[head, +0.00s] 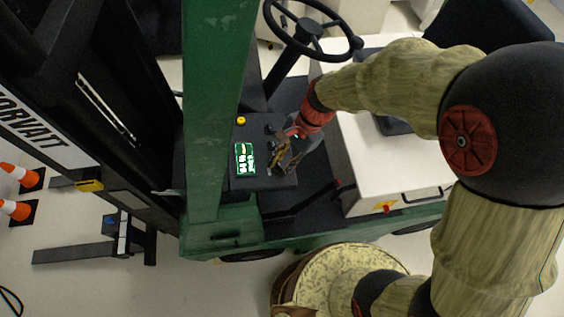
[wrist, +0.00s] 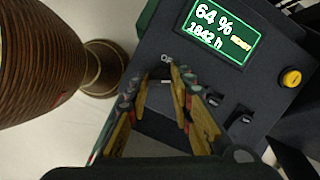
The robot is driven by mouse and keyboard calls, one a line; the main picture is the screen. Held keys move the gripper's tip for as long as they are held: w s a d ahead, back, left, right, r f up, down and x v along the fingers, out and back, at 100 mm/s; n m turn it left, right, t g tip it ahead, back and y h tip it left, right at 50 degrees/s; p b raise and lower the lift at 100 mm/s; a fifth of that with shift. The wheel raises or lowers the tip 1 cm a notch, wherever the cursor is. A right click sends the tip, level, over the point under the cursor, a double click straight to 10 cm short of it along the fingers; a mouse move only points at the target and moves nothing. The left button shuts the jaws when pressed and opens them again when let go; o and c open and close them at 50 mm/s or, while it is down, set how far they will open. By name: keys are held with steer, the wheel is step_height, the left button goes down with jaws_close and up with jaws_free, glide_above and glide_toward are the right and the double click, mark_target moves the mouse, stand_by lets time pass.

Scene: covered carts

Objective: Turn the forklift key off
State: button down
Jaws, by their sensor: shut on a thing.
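The forklift's dark control panel shows in the head view (head: 262,128) and in the wrist view (wrist: 180,45). My gripper (head: 280,158) reaches down to the panel beside its lit display. In the wrist view, its yellow-and-grey fingers (wrist: 157,83) straddle the key spot below a white label that begins "OF". The fingers are shut on the key (wrist: 166,82), of which only a small dark bit shows between the fingertips. The key's angle cannot be told.
The green-framed display (wrist: 222,32) reads 64 % and 1842 h. A yellow button (wrist: 291,77) and two dark switches (wrist: 240,116) sit to its right and below. The steering wheel (head: 312,36) stands behind the panel. A round ribbed object (wrist: 45,55) stands at the left.

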steer(key=shift+n, duration=0.3)
steer(key=n+h+b, duration=0.1)
steer(key=n, duration=0.4)
steer(key=shift+w+a+g, duration=0.1)
steer(key=shift+g, duration=0.3)
steer(key=n+h+b, duration=0.1)
steer(key=n, duration=0.5)
steer(key=shift+a, duration=0.1)
steer(key=shift+n, duration=0.4)
steer(key=c, duration=1.6)
jaws_free()
steer(key=shift+o, duration=0.2)
steer(key=shift+r, duration=0.1)
steer(key=v, duration=1.2)
